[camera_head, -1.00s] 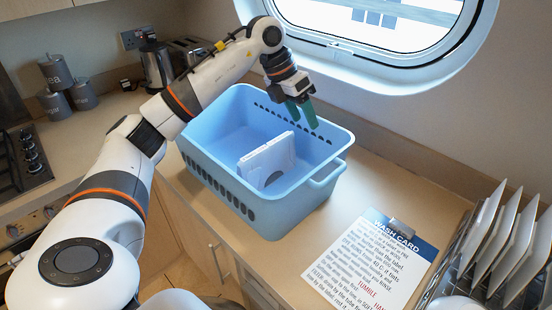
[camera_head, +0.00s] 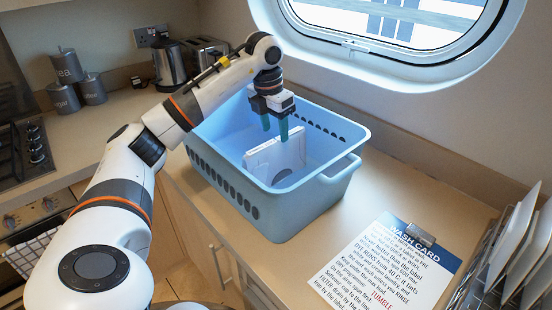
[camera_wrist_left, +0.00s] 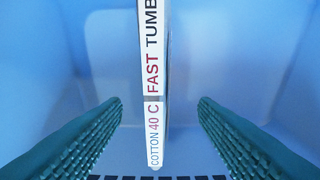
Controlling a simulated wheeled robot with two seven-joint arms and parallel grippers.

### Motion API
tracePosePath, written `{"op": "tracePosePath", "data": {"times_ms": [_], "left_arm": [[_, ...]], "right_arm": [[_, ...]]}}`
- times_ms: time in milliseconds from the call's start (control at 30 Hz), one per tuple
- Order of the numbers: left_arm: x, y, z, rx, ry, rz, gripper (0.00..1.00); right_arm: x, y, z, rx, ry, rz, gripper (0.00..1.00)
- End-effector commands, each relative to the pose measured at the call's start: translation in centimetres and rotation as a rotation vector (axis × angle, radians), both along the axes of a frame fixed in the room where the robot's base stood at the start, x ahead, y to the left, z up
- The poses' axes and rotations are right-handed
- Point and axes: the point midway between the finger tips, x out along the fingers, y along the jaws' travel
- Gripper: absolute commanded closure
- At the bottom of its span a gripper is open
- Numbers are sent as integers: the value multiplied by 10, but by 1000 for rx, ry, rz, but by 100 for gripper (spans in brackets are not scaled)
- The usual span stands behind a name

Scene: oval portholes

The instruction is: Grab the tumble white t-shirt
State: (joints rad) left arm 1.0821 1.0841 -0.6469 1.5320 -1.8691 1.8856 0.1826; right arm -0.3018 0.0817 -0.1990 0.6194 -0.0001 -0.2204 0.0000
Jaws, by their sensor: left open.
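The white t-shirt (camera_head: 277,161) is a flat, folded white piece standing upright inside the blue laundry basket (camera_head: 295,215). In the left wrist view its narrow edge (camera_wrist_left: 152,60) carries a label reading "COTTON 40 C FAST TUMB", cut off at the top. My left gripper (camera_head: 275,128) is open, its teal fingers pointing down over the basket at the shirt's upper edge. In the left wrist view the fingers (camera_wrist_left: 160,105) lie on either side of the labelled edge, with a gap on both sides. My right gripper is not in view.
A wash card (camera_head: 390,265) lies on the counter right of the basket. A dish rack with white plates (camera_head: 520,245) stands at the far right. A kettle (camera_head: 168,66), a toaster (camera_head: 207,52) and grey canisters (camera_head: 68,66) are at the back left. An oval porthole is above.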

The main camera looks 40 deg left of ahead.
Motion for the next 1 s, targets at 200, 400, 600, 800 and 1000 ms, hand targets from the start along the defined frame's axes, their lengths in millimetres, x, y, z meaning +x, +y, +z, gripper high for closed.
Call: {"op": "tracePosePath", "data": {"times_ms": [200,400,600,800,1000], "left_arm": [[-4,-3,-24,1,5,1,46],[-1,-5,-49,-1,2,2,46],[0,-5,-53,0,0,1,46],[0,-5,-53,0,0,1,66],[0,-5,-53,0,0,1,98]], "right_arm": [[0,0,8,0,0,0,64],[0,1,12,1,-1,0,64],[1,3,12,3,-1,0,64],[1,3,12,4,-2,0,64],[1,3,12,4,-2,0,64]]}}
